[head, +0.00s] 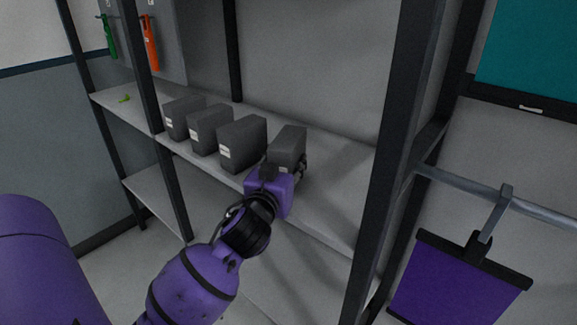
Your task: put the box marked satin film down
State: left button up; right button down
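A dark grey box (289,142) is at the right end of a row of similar grey boxes on the upper shelf (335,205). My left gripper (284,167), on the purple arm from the lower left, is at its near end, with fingers at both sides, and appears shut on it. The gripper covers the box's near lower part, so I cannot read a label or tell whether its base touches the shelf. My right gripper is not in view.
Several grey boxes with white labels, one of them here (243,144), stand left of the held box. The shelf to its right is clear up to a dark post (392,150). A purple sheet (455,285) hangs from a rail at the right.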

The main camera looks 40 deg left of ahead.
pick_arm(q)
jog(key=shift+f, duration=0.45)
jog(key=o, duration=1.3)
jog(key=shift+s, duration=0.15)
jog(key=b+v, duration=0.1)
jog(key=v, duration=1.1)
